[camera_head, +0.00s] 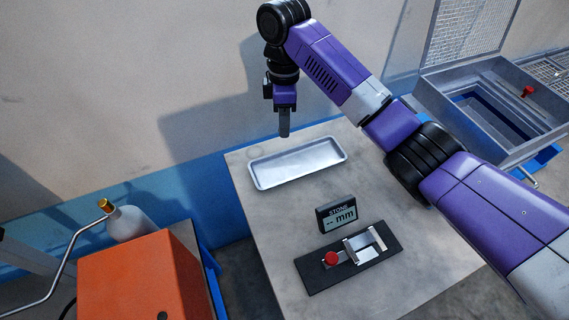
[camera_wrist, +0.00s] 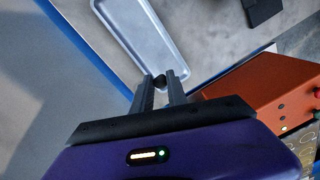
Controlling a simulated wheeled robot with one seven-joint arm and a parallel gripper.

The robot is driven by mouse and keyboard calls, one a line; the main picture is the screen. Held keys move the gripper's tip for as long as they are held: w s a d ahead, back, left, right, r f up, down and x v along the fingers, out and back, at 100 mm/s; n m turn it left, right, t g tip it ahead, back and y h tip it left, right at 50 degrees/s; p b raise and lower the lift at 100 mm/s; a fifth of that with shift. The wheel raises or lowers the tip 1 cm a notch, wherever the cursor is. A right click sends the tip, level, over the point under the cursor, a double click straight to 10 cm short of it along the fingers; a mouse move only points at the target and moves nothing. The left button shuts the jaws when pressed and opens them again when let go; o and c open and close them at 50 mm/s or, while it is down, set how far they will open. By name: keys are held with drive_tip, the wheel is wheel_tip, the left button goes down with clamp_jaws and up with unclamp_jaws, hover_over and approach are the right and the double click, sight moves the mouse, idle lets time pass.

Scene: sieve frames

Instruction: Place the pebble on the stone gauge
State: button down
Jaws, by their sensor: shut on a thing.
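My gripper (camera_head: 284,134) is raised above the far left end of the silver tray (camera_head: 262,180). In the wrist view my gripper (camera_wrist: 160,84) is shut on a small dark pebble (camera_wrist: 160,81), held between the fingertips. The stone gauge (camera_head: 315,277) lies near the front of the table, with a red knob, metal jaws and a dark base. Its display (camera_head: 337,214) stands behind it and reads "STONE -- mm". The gauge is well apart from my gripper, to the right and nearer the camera.
The grey table (camera_head: 400,285) has bare room around the gauge. The tray looks empty. An orange box (camera_head: 140,280) and a white bottle (camera_head: 129,223) stand at the left. A metal bin with a mesh screen (camera_head: 470,35) is at the back right.

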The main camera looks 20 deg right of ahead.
drive_tip(key=b, duration=0.4)
hover_over(284, 168)
wheel_tip(284, 168, down, 10)
drive_tip(key=shift+f, duration=0.1)
drive_tip(key=shift+d+f+p, duration=0.1)
drive_tip(key=shift+f+p, duration=0.6)
drive_tip(key=shift+f, duration=1.65)
drive_tip(key=shift+f, duration=0.2)
drive_tip(key=c, duration=1.3)
unclamp_jaws()
drive_tip(key=shift+f+b, duration=0.1)
drive_tip(key=shift+b, duration=0.3)
